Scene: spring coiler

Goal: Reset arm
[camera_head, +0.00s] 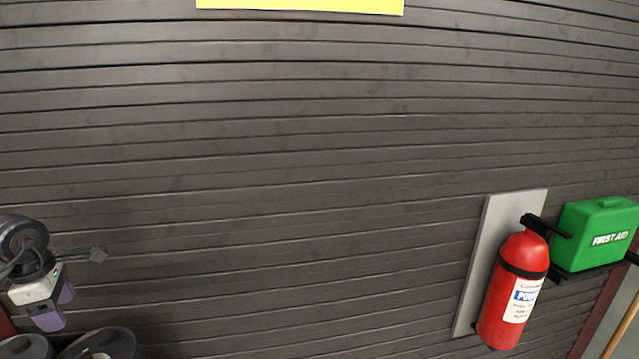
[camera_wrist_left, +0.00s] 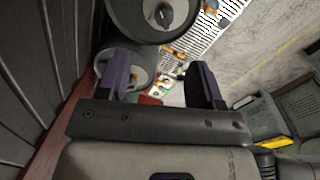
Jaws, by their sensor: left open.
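My left gripper (camera_head: 57,306) is at the lower left of the head view, in front of the dark slatted wall. Its purple fingers also show in the left wrist view (camera_wrist_left: 158,65), spread apart with nothing held between them. Past the fingers, the wrist view shows two dark round parts with pale hubs, one large (camera_wrist_left: 178,14) and one smaller. I cannot tell whether the fingers touch them. My right gripper is in neither view.
A red fire extinguisher (camera_head: 516,286) hangs on a grey plate (camera_head: 478,262) at the right, beside a green first aid box (camera_head: 590,238). A yellow panel (camera_head: 300,5) is at the top. The wrist view shows a dark slatted surface (camera_wrist_left: 30,65) at left and grey equipment (camera_wrist_left: 262,120) at right.

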